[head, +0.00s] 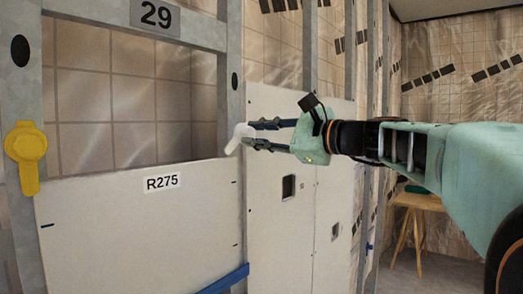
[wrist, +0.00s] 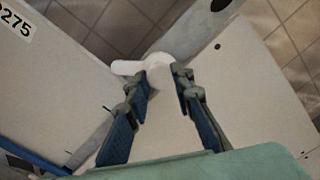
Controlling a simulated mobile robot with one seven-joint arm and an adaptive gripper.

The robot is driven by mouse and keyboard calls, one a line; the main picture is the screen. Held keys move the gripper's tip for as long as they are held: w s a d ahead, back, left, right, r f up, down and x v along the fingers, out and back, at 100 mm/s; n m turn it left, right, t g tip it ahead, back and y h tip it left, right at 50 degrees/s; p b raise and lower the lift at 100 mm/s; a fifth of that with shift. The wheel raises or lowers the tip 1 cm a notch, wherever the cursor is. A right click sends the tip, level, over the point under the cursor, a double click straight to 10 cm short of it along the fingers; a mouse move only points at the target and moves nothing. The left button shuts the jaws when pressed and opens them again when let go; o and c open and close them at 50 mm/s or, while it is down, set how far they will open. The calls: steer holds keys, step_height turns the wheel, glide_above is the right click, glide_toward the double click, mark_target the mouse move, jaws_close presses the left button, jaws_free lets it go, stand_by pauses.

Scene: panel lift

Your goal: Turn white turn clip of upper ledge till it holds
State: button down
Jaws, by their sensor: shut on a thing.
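The white turn clip (head: 238,137) sits on the metal upright at the upper right corner of the panel marked R275 (head: 130,215). Its lever points down and left in the head view, its tip close to the panel's top edge; I cannot tell whether it overlaps the panel. In the wrist view the white clip (wrist: 130,67) has its lever pointing left, toward the panel (wrist: 50,75). My gripper (head: 250,133) reaches in from the right, shut on the clip's hub. Its two dark fingers (wrist: 163,84) stand either side of the hub, which they partly hide.
A yellow turn clip (head: 26,150) hangs on the left upright, handle down. A plate numbered 29 (head: 155,15) is above the opening. A blue ledge (head: 225,280) is at the panel's bottom right. Another pale panel (head: 275,195) stands right of the upright. A wooden trestle (head: 415,205) stands behind.

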steer(key=n+b, duration=0.1)
steer(key=n, duration=0.1)
steer(key=n+b, duration=0.1)
steer(key=b, duration=0.1)
steer(key=n+b, duration=0.2)
steer(key=shift+f+n, duration=0.25)
steer(key=shift+n, duration=0.05)
steer(key=shift+r+n+b, duration=0.2)
steer(key=shift+n+b, duration=1.25)
steer(key=shift+n, duration=0.75)
steer(key=c, duration=1.7)
jaws_free()
steer(key=shift+r, duration=0.1)
steer(key=v, duration=1.2)
